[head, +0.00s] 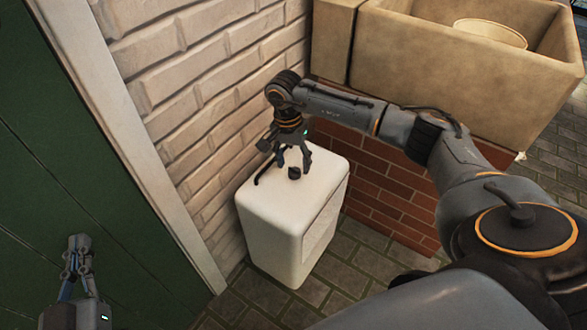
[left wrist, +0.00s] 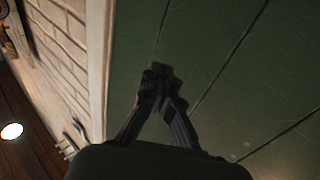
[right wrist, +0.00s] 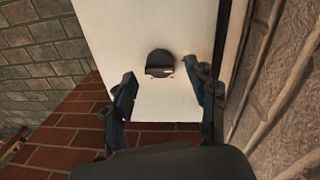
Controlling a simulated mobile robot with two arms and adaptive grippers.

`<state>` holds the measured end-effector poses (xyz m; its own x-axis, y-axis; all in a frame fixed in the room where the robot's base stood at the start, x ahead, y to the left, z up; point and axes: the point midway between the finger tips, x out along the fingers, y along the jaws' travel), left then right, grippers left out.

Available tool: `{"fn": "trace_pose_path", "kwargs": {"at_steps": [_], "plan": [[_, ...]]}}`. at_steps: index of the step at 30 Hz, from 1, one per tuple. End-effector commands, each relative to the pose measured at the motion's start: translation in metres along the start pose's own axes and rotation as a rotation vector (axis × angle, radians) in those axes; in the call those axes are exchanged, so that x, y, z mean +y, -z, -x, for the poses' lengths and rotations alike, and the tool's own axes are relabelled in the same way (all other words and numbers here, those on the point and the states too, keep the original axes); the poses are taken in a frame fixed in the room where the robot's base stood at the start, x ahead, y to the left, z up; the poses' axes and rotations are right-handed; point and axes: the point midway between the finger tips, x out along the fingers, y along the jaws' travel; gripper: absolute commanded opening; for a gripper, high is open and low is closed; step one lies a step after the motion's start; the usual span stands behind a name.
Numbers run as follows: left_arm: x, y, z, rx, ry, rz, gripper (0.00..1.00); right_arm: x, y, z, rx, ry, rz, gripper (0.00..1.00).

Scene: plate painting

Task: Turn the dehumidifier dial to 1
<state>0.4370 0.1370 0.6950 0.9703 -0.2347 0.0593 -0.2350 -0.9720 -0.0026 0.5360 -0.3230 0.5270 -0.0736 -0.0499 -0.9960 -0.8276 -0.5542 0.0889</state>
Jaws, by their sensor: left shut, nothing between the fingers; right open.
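The dehumidifier (head: 270,225) is a white box standing on the paved floor by the brick wall. Its small black dial (head: 294,173) is on the top face; it also shows in the right wrist view (right wrist: 160,60), beyond and between the fingertips. The dial's markings are too small to read. My right gripper (head: 291,168) points down over the top of the dehumidifier, open, with its fingers (right wrist: 168,85) on either side of the dial's line. I cannot tell whether they touch it. My left gripper (head: 78,240) is shut and empty in front of the green door, also seen in the left wrist view (left wrist: 158,72).
A white-painted brick wall (head: 200,70) is close behind the dehumidifier. A red brick base (head: 385,185) with a beige stone basin (head: 420,60) stands to its right. The green door (head: 60,150) is at the left. Paved floor (head: 255,300) lies open in front.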

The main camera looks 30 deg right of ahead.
Motion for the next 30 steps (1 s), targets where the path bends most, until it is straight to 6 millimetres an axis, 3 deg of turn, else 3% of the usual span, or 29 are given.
{"fn": "trace_pose_path", "kwargs": {"at_steps": [6, 16, 24, 30], "plan": [[0.003, 0.019, -0.001, 0.109, -0.006, 0.003, 0.00, 0.000, 0.000, -0.018, -0.001, 0.000, -0.001, 0.57], [0.003, 0.022, -0.001, 0.125, -0.006, 0.003, 0.00, 0.000, 0.000, -0.020, -0.001, 0.001, -0.001, 0.57], [0.003, 0.022, -0.001, 0.124, -0.006, 0.003, 0.00, -0.001, 0.000, -0.019, -0.001, 0.002, 0.000, 0.04], [0.003, 0.021, -0.001, 0.117, -0.006, 0.003, 0.00, -0.001, 0.000, -0.019, -0.002, 0.003, -0.010, 0.04]]}}
